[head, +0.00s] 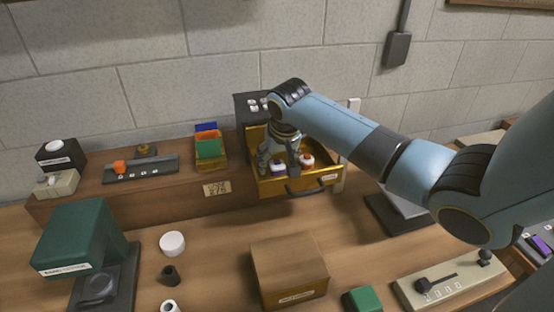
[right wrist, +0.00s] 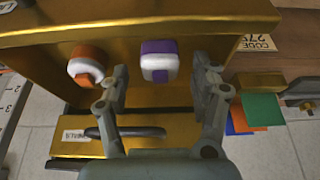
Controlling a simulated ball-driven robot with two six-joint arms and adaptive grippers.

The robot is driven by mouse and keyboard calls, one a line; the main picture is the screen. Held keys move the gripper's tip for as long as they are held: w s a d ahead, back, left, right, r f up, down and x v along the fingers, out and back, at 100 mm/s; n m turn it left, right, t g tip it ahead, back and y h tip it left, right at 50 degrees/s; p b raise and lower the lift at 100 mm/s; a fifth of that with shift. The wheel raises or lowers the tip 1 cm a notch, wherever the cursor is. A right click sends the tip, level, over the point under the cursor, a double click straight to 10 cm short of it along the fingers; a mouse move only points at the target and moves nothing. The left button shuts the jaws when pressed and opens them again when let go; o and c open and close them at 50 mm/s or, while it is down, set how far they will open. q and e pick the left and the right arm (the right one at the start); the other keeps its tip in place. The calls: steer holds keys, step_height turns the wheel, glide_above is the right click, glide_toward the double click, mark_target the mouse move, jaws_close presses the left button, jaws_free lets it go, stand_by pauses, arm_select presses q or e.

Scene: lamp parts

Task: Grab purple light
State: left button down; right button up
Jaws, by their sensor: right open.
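The purple light (right wrist: 160,62), a white piece with a purple top and stripe, sits in an open yellow drawer (head: 318,183). In the head view it (head: 278,169) is partly hidden under my right gripper (head: 278,158). In the right wrist view the open fingers of my right gripper (right wrist: 162,84) stand apart on either side of the purple light, with gaps showing and no grip on it. An orange and white light (right wrist: 86,66) sits beside it in the same drawer, and also shows in the head view (head: 306,160). My left gripper is out of view.
The drawer walls (right wrist: 220,28) surround the lights closely, and a dark handle (head: 305,188) sticks out in front. A box with orange and green cards (head: 209,149) stands left of the drawer. A brown box (head: 289,268) and a white round cap (head: 172,243) are on the table in front.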

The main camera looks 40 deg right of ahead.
steer(key=c, duration=1.2)
steer(key=shift+r, duration=0.15)
